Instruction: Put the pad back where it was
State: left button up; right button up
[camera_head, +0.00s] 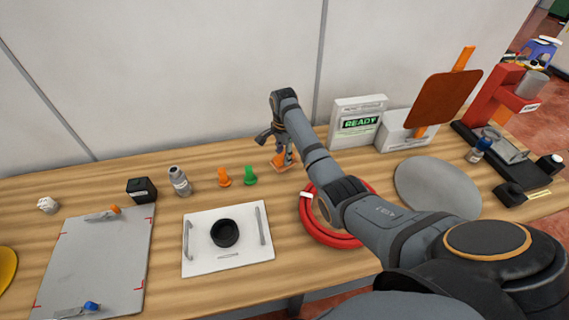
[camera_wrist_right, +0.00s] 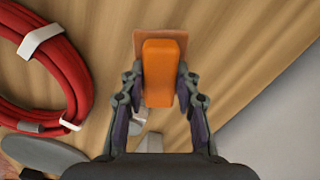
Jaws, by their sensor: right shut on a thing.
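The pad (camera_wrist_right: 191,40) is a small brown-orange square plate with an upright orange block handle (camera_wrist_right: 160,72). My right gripper (camera_wrist_right: 160,84) is shut on the handle, one finger on each side. In the head view the pad (camera_head: 280,164) shows under my right gripper (camera_head: 286,154) near the back of the wooden table. It sits at or just above the table top; I cannot tell whether it touches. The gripper hides part of it. My left gripper is not in view.
A red hose coil (camera_head: 309,219) lies nearby, partly under my right arm. Green (camera_head: 250,176) and orange (camera_head: 224,178) pegs stand to the left. A white tray (camera_head: 202,262) lies in front.

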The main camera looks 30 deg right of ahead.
jog(key=shift+w+d+f, duration=0.1)
jog(key=shift+w+f, duration=0.15)
jog(key=shift+f, duration=0.05)
notch_tip(320, 180, down, 2)
jog(key=shift+f, duration=0.15)
jog(key=shift+d+f, duration=0.1)
jog(key=shift+f, duration=0.4)
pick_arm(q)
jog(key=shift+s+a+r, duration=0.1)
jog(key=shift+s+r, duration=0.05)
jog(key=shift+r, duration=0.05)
pick_arm(e)
jog(key=shift+f, duration=0.15)
jog(key=o, duration=0.8)
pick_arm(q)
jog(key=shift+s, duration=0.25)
pick_arm(e)
jog(key=o, duration=0.3)
